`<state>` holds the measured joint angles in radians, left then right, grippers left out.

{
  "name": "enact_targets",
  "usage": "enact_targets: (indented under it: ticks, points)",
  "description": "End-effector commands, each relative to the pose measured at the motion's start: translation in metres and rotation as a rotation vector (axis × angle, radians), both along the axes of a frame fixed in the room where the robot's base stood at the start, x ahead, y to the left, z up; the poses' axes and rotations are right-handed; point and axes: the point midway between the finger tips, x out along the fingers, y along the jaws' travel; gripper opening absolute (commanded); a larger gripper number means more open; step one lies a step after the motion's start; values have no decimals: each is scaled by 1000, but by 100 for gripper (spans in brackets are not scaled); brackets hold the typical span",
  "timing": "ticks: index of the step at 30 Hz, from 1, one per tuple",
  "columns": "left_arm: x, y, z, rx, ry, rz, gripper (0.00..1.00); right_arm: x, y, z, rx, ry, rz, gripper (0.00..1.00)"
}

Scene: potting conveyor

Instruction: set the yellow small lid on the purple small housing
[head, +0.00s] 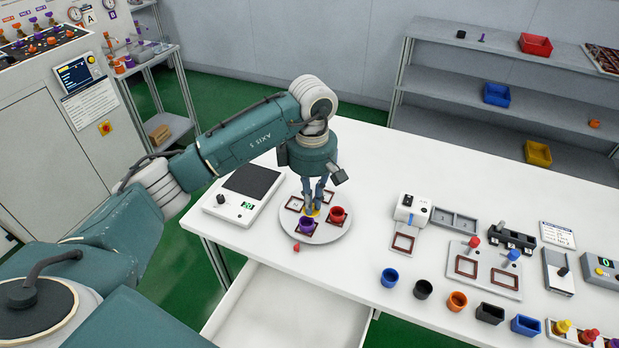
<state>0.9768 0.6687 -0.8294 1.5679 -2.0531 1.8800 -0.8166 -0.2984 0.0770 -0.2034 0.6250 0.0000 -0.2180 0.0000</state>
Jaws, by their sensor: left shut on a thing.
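My left gripper (312,207) points down over the round grey plate (340,233). It is shut on a small yellow thing (311,213), which looks like the yellow small lid; the fingers hide most of it. The purple small housing (307,226) stands upright on the front part of the plate, in a dark red square outline. The yellow thing is just behind and above the purple housing in the picture; I cannot tell whether they touch. My right gripper is not in view.
A red housing (337,215) stands on the plate, close right of the fingers. A small red piece (296,247) lies at the plate's front edge. A scale (243,192) is at the left. Blue (389,278), black (423,289) and orange (457,301) cups stand at the right front.

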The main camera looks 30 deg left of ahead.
Motion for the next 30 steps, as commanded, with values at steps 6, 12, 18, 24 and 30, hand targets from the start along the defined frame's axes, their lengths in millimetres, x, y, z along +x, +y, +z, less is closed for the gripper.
enact_targets:
  ticks: [6, 12, 18, 24, 30]
  points:
    - [10, 17, -3, -1, 0, 243, 2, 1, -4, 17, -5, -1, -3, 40]
    - [11, 18, -4, -1, -2, 254, 2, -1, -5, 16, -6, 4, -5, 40]
    - [11, 18, -4, 0, -1, 282, 2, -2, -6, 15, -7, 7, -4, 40]
    - [10, 18, -16, 2, 1, 334, 2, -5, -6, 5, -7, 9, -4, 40]
    - [11, 17, -32, 0, 0, 333, 2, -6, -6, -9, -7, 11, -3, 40]
